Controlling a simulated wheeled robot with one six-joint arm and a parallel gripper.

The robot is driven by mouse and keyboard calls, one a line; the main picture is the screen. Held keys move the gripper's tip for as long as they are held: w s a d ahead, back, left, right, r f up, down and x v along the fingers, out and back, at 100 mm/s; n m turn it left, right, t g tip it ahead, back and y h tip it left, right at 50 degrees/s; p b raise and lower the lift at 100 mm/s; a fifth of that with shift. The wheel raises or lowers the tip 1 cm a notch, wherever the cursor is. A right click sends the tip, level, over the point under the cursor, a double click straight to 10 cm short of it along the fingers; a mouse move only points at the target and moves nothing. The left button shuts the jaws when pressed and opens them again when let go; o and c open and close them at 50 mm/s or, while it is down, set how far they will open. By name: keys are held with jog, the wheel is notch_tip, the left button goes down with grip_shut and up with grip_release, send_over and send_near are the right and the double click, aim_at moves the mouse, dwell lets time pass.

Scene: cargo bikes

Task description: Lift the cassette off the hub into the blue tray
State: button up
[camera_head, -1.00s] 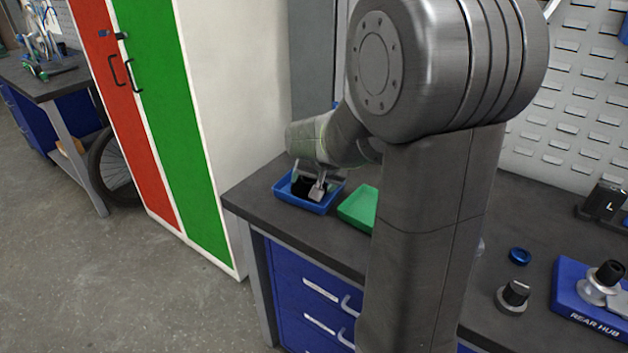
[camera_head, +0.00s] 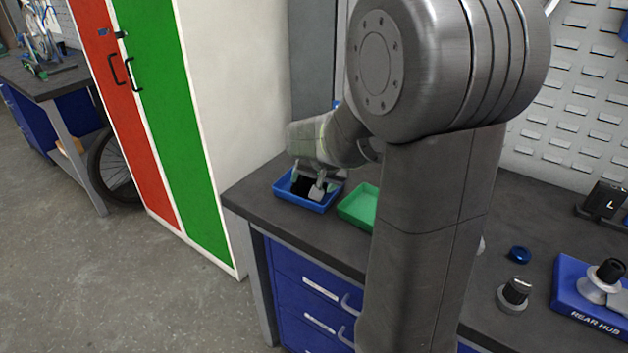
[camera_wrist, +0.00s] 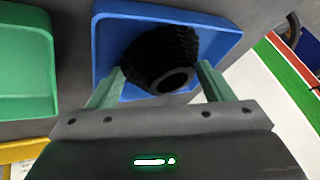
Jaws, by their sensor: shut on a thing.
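The black ribbed cassette (camera_wrist: 162,58) is between the two fingers of my gripper (camera_wrist: 160,85) in the wrist view, over the blue tray (camera_wrist: 108,45). My gripper is shut on it. In the head view my gripper (camera_head: 309,186) is low at the blue tray (camera_head: 313,206), with the dark cassette (camera_head: 302,187) partly hidden by the fingers. I cannot tell whether the cassette touches the tray floor. The rear hub stand (camera_head: 592,298) is at the right edge of the bench, with no cassette on it.
A green tray (camera_head: 357,208) is just right of the blue tray. A blue ring (camera_head: 520,254) and a dark-topped knob-like part (camera_head: 514,294) are on the bench near the hub. A tall red and green cabinet (camera_head: 170,110) stands left of the bench. My arm hides the bench's middle.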

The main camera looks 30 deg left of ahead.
jog(key=o, duration=1.5)
jog(key=shift+s+f, duration=0.1)
jog(key=shift+d, duration=0.1)
